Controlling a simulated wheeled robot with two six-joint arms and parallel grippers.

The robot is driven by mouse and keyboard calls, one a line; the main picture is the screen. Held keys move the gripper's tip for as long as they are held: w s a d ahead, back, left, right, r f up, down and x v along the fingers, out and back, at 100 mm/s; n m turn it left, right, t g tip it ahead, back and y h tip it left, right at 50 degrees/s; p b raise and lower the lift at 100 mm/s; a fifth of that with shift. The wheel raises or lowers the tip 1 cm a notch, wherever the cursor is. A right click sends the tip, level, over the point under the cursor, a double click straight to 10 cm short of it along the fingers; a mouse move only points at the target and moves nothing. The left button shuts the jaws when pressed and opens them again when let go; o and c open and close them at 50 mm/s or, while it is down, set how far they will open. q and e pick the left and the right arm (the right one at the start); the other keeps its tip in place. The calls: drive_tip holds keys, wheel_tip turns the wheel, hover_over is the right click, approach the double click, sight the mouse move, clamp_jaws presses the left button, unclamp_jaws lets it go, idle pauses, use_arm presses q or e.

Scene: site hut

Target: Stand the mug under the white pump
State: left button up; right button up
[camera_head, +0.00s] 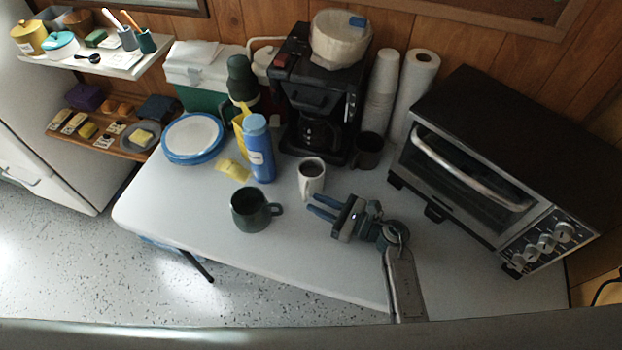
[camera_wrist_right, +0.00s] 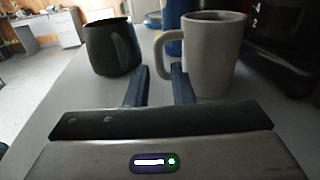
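A pale grey-white mug (camera_head: 312,180) with dark contents stands upright on the table in front of the coffee maker. It is large at the right of the right wrist view (camera_wrist_right: 212,55), its handle towards my fingers. A dark green mug (camera_head: 250,210) stands nearer the front edge, also in the wrist view (camera_wrist_right: 112,47). My right gripper (camera_head: 321,207) is open and empty, low over the table just in front of the pale mug. A white curved part (camera_head: 262,42), perhaps the white pump, shows behind the coffee maker, mostly hidden. My left gripper is out of view.
The coffee maker (camera_head: 303,95), a dark mug (camera_head: 368,152) and paper cups (camera_head: 380,90) are behind. A toaster oven (camera_head: 510,150) fills the right.

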sight(306, 199)
drive_tip(key=p+x, duration=0.2)
drive_tip(key=x, duration=0.3)
drive_tip(key=shift+w+a+r, duration=0.1)
drive_tip(key=shift+w+a, duration=0.1)
drive_tip(key=shift+a, duration=0.15)
drive_tip(key=shift+w+a, duration=0.15)
drive_tip(key=shift+a, duration=0.2)
clamp_jaws()
